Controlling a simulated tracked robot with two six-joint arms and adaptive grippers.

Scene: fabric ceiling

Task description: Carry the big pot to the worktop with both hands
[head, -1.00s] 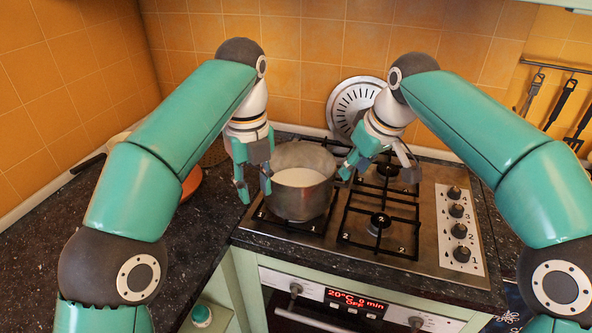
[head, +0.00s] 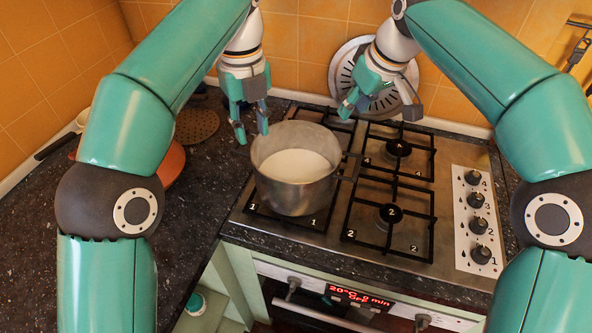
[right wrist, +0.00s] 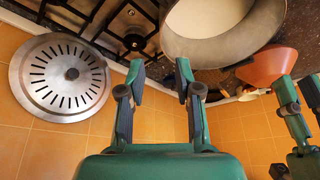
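The big pot (head: 290,190) is a grey metal pot with pale, creamy contents. It stands upright on the front left burner of the hob, and a side handle shows at its right. In the right wrist view the pot (right wrist: 225,50) is at the upper right, beyond the fingertips. My left gripper (head: 251,130) is open and empty, just behind the pot's left rim. My right gripper (head: 378,112) is open and empty, behind and to the right of the pot. Its two parted fingers (right wrist: 158,88) show in the right wrist view with nothing between them.
The dark speckled worktop (head: 195,215) left of the hob is clear near its front. An orange bowl (head: 171,162) and a perforated brown disc (head: 197,125) lie farther back. A round slotted metal lid (head: 345,72) leans on the tiled wall. Hob knobs (head: 478,226) are at the right.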

